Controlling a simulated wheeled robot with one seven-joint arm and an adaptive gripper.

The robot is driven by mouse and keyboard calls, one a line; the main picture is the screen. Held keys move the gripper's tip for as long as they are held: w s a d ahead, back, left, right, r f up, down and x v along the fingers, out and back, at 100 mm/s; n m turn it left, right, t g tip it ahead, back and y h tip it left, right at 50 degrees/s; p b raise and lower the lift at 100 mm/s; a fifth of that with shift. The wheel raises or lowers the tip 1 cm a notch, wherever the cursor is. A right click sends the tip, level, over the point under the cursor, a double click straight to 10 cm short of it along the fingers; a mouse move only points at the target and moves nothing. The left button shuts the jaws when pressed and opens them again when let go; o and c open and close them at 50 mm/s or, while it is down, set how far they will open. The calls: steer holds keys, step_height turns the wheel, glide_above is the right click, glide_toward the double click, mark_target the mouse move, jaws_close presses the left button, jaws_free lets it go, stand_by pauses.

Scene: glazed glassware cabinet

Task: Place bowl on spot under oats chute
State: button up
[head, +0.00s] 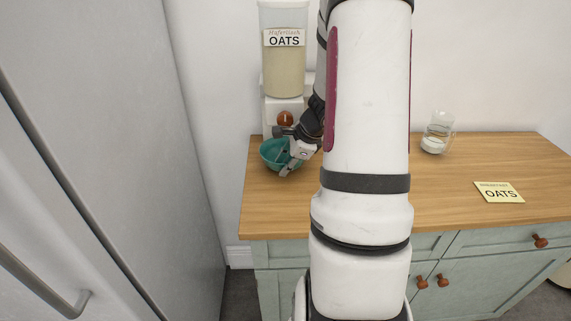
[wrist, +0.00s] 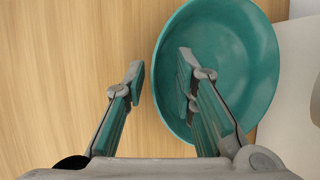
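The teal bowl (head: 269,153) is upright at the left end of the wooden counter, just below and in front of the oats dispenser (head: 284,70). The dispenser has a clear container, a white base and a reddish-brown knob (head: 285,118); its outlet is not clearly visible. My gripper (head: 288,167) is at the bowl's near right side. In the wrist view, the bowl (wrist: 235,65) lies to the right, and my gripper (wrist: 161,68) is open, one finger outside the rim and one over the inside. Both fingers look apart from the wall. The bowl looks empty.
A glass mug (head: 437,132) with white contents stands at the counter's back. A yellow OATS card (head: 499,192) lies at the right on the counter (head: 466,165). A grey fridge door (head: 120,130) stands at the left. My arm hides the counter's middle.

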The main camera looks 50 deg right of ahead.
steer(key=a+p+v, duration=0.1)
steer(key=p+v, duration=0.1)
steer(key=v, duration=1)
steer(key=w+a+r+n+y, duration=0.1)
steer(key=a+r+n, duration=0.45)
steer(key=a, duration=0.45)
steer(key=a+r+n, duration=0.4)
steer(key=a+n, duration=0.3)
steer(key=a, duration=0.2)
steer(key=s+a+r+n+h, duration=0.1)
steer(key=s+a+r+n, duration=0.2)
steer(key=s+a+n, duration=0.8)
steer(key=shift+s+a+n+g+h, duration=0.35)
steer(key=shift+a+n, duration=0.6)
steer(key=shift+n, duration=1)
steer(key=shift+w+r, duration=0.1)
